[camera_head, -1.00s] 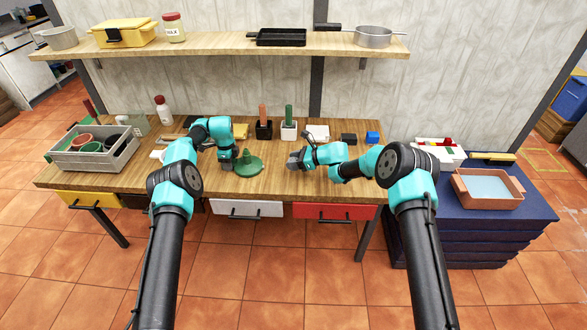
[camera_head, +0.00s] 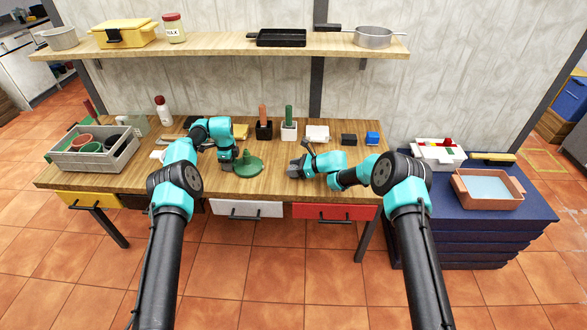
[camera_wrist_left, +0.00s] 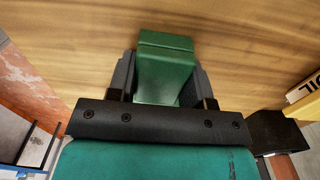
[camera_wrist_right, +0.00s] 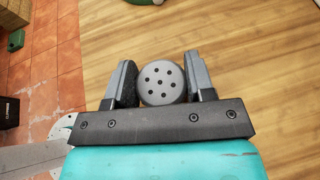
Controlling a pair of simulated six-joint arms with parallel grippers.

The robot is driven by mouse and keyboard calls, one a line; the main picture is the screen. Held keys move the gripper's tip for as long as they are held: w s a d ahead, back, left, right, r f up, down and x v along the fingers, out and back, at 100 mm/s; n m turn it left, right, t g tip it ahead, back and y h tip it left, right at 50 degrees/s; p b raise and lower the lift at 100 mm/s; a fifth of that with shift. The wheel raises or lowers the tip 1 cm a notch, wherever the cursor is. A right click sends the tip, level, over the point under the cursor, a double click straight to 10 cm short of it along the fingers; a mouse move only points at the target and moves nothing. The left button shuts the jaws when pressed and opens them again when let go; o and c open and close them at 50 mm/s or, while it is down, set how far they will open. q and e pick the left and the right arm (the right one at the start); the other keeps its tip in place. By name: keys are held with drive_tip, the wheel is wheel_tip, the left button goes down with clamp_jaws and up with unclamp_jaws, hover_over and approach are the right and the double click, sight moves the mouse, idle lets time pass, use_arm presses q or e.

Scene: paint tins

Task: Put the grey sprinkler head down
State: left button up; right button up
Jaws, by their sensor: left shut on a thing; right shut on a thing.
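The grey sprinkler head (camera_wrist_right: 161,82) shows in the right wrist view as a round face with several dark holes. My right gripper (camera_wrist_right: 162,78) is shut on it, one finger on each side. In the head view my right gripper (camera_head: 292,170) is low over the right middle of the wooden table (camera_head: 270,190); I cannot tell if the head touches the wood. My left gripper (camera_head: 232,166) is shut on the green part (camera_wrist_left: 165,72), a blocky piece in the left wrist view. In the head view this belongs to a green object (camera_head: 249,168) with a wide round base.
A grey crate (camera_head: 95,155) with pots is at the left. The table's front edge is close to both grippers.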

use_arm(q)
drive_tip(key=shift+s+f, duration=0.1)
drive_tip(key=shift+f, duration=0.15)
use_arm(e)
drive_tip(key=o, duration=1.2)
drive_tip(key=shift+f, duration=0.1)
drive_tip(key=shift+d+r, duration=0.25)
drive_tip(key=shift+r, duration=0.05)
drive_tip(key=v, duration=1.1)
drive_tip(key=shift+d, duration=0.2)
use_arm(q)
drive_tip(key=o, duration=1.3)
drive_tip(key=shift+r, duration=0.1)
drive_tip(key=shift+c, duration=0.2)
